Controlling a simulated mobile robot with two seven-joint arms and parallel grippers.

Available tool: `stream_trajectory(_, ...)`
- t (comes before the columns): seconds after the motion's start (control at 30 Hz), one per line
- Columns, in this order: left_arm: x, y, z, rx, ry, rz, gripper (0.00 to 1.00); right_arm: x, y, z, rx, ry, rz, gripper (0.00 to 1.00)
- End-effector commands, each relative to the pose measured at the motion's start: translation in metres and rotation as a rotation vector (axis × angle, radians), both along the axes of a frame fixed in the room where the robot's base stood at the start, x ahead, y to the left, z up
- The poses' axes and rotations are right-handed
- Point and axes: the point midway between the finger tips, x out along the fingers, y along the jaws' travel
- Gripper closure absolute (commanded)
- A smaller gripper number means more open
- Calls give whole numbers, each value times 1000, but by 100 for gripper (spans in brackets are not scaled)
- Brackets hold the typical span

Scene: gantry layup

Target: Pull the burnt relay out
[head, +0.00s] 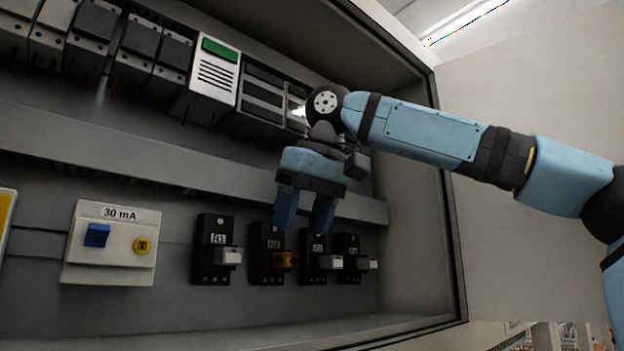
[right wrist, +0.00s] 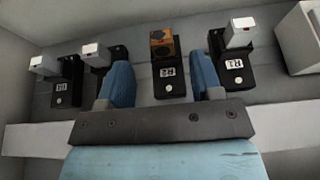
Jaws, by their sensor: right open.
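The burnt relay (head: 287,261) is a scorched orange-brown block in the second black socket (head: 267,268) from the left in the lower row. In the right wrist view the burnt relay (right wrist: 162,42) sits in the socket labelled R2 (right wrist: 168,78), seen upside down. My right gripper (head: 304,217) is open and empty, with its blue fingers pointing down just above the sockets. In the right wrist view the fingers of the right gripper (right wrist: 160,64) stand either side of the burnt relay's column, apart from it. My left gripper is not in view.
Pale relays sit in the neighbouring sockets: R1's relay (head: 230,256) to the left, and a third (head: 331,262) and fourth (head: 368,264) to the right. A 30 mA breaker (head: 112,270) is further left. A grey trunking strip (head: 150,150) runs above, and the cabinet's side wall is at right.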

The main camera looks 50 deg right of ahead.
Motion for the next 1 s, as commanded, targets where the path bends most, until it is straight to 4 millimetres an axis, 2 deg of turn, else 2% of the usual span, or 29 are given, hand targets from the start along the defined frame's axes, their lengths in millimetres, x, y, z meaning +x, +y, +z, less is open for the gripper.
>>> stream_trajectory(0.1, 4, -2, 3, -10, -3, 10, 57, 8, -1, -19, -1, 2, 2, 40)
stream_trajectory(0.3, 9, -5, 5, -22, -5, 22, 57, 17, -2, -40, -1, 2, 1, 40)
stream_trajectory(0.7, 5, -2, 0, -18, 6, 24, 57, 19, -2, -47, 0, 0, 0, 40)
stream_trajectory(0.93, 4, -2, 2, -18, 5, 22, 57, 19, -2, -46, 0, 0, 0, 93)
stream_trajectory(0.97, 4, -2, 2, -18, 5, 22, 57, 19, -2, -46, 0, 0, 0, 94)
stream_trajectory(1.0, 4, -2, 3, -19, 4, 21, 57, 19, -2, -46, 0, 0, 0, 76)
